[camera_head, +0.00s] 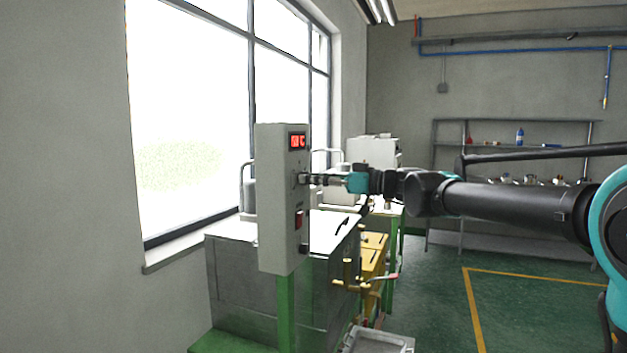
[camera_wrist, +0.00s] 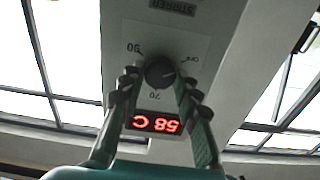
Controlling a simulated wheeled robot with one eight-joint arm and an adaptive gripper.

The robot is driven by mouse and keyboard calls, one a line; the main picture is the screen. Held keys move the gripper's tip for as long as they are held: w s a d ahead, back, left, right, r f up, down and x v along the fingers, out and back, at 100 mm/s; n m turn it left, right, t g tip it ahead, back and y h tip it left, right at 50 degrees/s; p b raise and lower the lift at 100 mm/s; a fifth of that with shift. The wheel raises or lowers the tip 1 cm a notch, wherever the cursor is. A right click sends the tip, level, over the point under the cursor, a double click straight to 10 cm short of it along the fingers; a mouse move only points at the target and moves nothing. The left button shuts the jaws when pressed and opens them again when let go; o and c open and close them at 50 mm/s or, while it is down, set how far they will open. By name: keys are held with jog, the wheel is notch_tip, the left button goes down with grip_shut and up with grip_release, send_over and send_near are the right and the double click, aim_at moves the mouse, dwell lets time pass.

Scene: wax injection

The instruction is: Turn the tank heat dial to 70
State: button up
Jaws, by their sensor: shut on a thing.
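The tank heat dial (camera_wrist: 160,73) is a round black knob on a pale plate marked 90, 70 and OFF. The wrist view shows the panel upside down. My gripper (camera_wrist: 157,84) is shut on the dial, one finger on each side. The red display (camera_wrist: 154,123) appears to read 58 C. In the head view, my gripper (camera_head: 307,180) meets the front of the tall grey control box (camera_head: 277,225). The display (camera_head: 297,142) glows there above it. The dial is mostly hidden by my fingers in that view.
A red switch (camera_head: 299,219) sits lower on the box. A metal tank (camera_head: 230,275) stands behind the box, by the window. Brass valves (camera_head: 349,283) with a red handle and a grey bin (camera_head: 378,341) are below my arm. Green floor (camera_head: 440,310) is open at the right.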

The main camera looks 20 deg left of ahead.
jog(key=m, duration=2.3)
jog(key=shift+f, duration=0.1)
jog(key=shift+m, duration=0.4)
jog(key=o, duration=1.2)
jog(key=shift+c, duration=0.2)
jog(key=shift+d, duration=0.2)
